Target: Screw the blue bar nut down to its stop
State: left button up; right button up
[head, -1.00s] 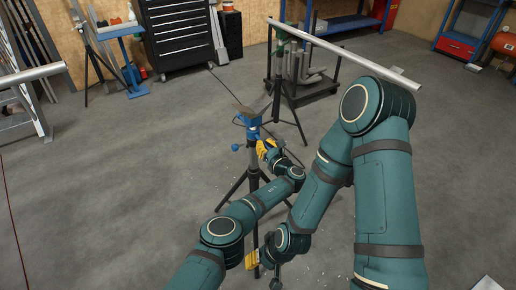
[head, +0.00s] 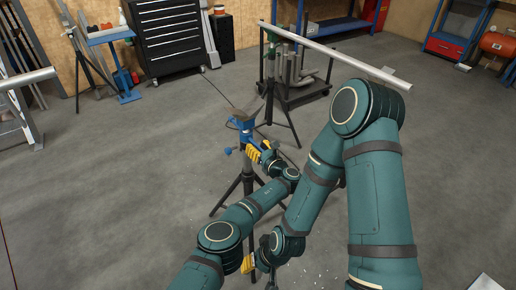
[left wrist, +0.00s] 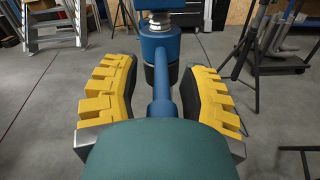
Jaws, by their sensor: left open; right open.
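The blue bar nut (left wrist: 160,42) is a blue collar under a metal screw thread in the left wrist view. One blue bar (left wrist: 163,90) runs from it toward the camera and ends in a rounded tip. My left gripper (left wrist: 163,88) is open, with one yellow finger on each side of the bar, apart from it. In the head view the nut is at the top of a dark tripod stand (head: 248,180), partly hidden by my left gripper (head: 256,149). A blue bar end (head: 228,151) shows to its left. My right gripper (head: 258,268) is low, near the stand's legs.
A second tripod (head: 271,75) behind carries a long metal tube (head: 340,55), and a dark cart (head: 305,90) stands beside it. A black tool chest (head: 166,35) is at the back.

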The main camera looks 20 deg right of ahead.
pick_arm(q)
jog(key=shift+s, duration=0.1)
jog(key=v, duration=0.7)
jog(key=shift+s, duration=0.2)
dwell(0.3)
jog(key=shift+s+d, duration=0.1)
